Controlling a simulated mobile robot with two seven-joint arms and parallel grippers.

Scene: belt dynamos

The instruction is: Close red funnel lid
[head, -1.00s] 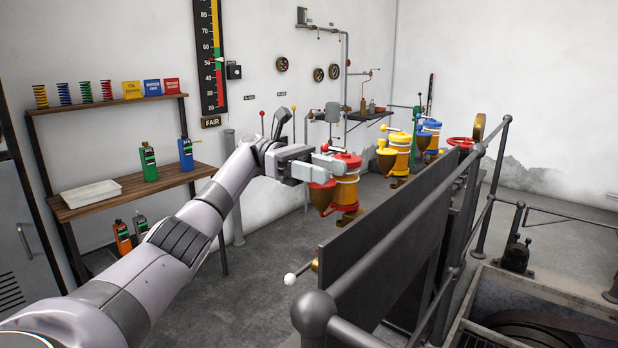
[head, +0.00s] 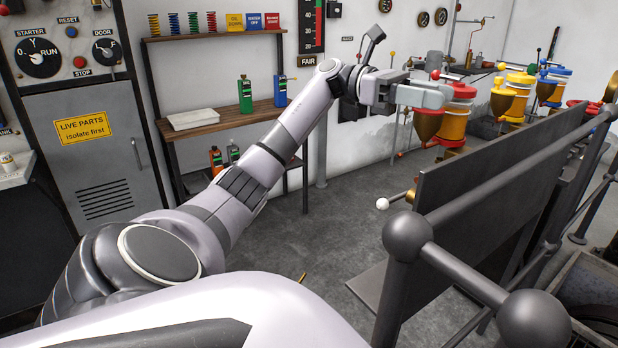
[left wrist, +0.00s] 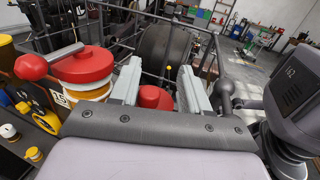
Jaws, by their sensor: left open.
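The red-topped unit stands at the upper right in the head view, with an orange body (head: 458,121), a red cap (head: 462,90) and a dark red funnel (head: 428,124) on its near side. In the left wrist view the red cap (left wrist: 85,66) is at the left, with a lever ending in a red knob (left wrist: 31,67). A rounded red part (left wrist: 154,98) shows between my fingers; I cannot tell whether it is the funnel's lid. My left gripper (head: 428,95) is open above the funnel, its fingers spread in the wrist view (left wrist: 158,88). My right gripper is out of view.
Yellow (head: 517,98) and blue (head: 552,88) units stand behind the red one. A dark panel (head: 490,175) and a railing (head: 470,275) lie to the right. A shelf (head: 215,127) with bottles and a grey cabinet (head: 95,150) are at the left. Floor between is clear.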

